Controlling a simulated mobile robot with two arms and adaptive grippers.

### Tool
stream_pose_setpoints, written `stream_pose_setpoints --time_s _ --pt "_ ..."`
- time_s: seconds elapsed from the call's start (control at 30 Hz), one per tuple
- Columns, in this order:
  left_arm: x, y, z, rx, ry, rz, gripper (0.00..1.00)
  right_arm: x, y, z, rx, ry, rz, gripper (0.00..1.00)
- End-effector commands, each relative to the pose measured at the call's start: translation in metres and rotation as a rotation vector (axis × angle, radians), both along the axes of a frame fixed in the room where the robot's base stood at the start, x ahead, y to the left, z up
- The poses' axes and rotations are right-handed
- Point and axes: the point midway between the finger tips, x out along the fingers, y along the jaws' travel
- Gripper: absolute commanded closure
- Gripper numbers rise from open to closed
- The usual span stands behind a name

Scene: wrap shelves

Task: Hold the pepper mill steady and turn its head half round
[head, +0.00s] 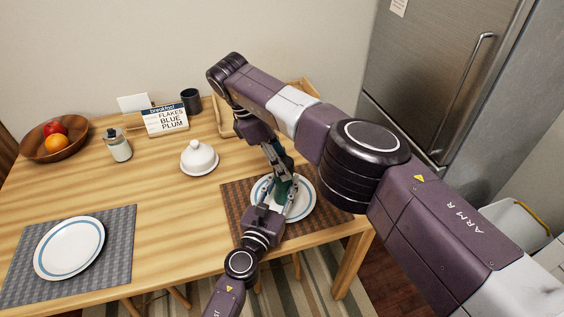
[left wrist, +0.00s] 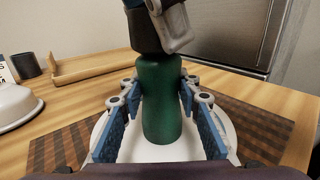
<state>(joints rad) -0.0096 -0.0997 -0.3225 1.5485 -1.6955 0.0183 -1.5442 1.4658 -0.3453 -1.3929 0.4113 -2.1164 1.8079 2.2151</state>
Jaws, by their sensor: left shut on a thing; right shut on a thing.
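The pepper mill has a green body (left wrist: 163,105) and a dark head (left wrist: 142,32). It stands upright over the white plate with a blue ring (head: 305,203). In the head view only a little green (head: 283,188) shows between my grippers. My left gripper (left wrist: 160,88) comes in low from the front, its blue-padded fingers on both sides of the body, shut on it. My right gripper (head: 277,162) reaches down from above and is shut on the mill's head. Its grey finger (left wrist: 173,27) covers part of the head in the left wrist view.
A checked brown placemat (head: 233,207) lies under the plate, near the table's front right edge. A wooden tray (head: 228,122) is behind. A white domed dish (head: 199,158) stands to the left. A shaker (head: 119,147), fruit bowl (head: 40,150) and second plate (head: 70,248) are further left.

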Motion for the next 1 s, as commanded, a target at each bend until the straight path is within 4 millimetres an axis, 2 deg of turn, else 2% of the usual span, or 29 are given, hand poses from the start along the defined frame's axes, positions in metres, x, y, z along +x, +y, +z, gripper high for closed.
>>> stream_pose_setpoints --time_s 0.27,0.3,0.43,0.77,0.87,1.0 --pt "0.000 -0.001 0.000 -0.001 0.000 -0.001 0.99 0.001 -0.001 0.001 -0.002 -0.005 0.000 0.89" --pt "0.000 -0.001 0.000 -0.001 0.000 -0.001 0.99 0.001 -0.001 0.001 -0.002 -0.005 0.000 0.61" --pt "0.000 0.000 0.000 -0.001 0.000 -0.001 0.99 0.001 -0.001 0.001 -0.001 -0.003 0.000 0.47" --pt "0.000 0.000 0.000 -0.001 0.000 -0.001 0.99 0.001 0.000 0.003 -0.001 -0.003 0.001 0.46" --pt "0.000 0.000 0.000 -0.001 0.000 -0.001 0.99 0.002 0.000 0.014 -0.001 -0.005 0.001 0.46" --pt "0.000 0.000 0.000 -0.001 0.000 0.000 0.99 0.002 0.000 0.040 -0.001 -0.006 0.000 0.46"
